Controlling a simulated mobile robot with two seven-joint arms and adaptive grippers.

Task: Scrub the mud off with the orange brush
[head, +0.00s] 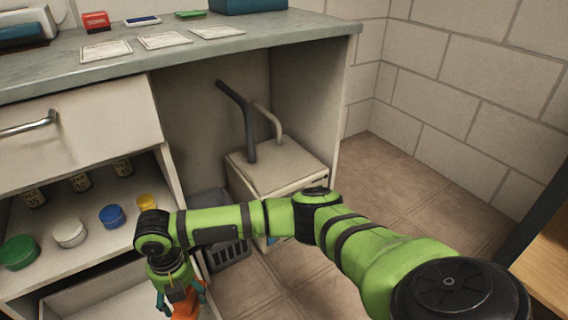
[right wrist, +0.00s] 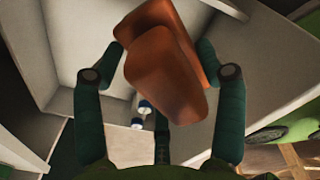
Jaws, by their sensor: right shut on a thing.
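My right gripper (head: 181,296) is low at the bottom edge of the head view, in front of the lower cabinet. It is shut on an orange brush (head: 185,312), which is mostly cut off there. I cannot make out any mud in either view. My left gripper is not in view.
A shelf with green (head: 20,252), white (head: 69,233), blue (head: 112,216) and yellow (head: 147,202) lidded jars is left of my right arm. A white box with pipes (head: 281,164) and a dark grey crate (head: 229,255) stand under the counter (head: 250,32). Floor at right is clear.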

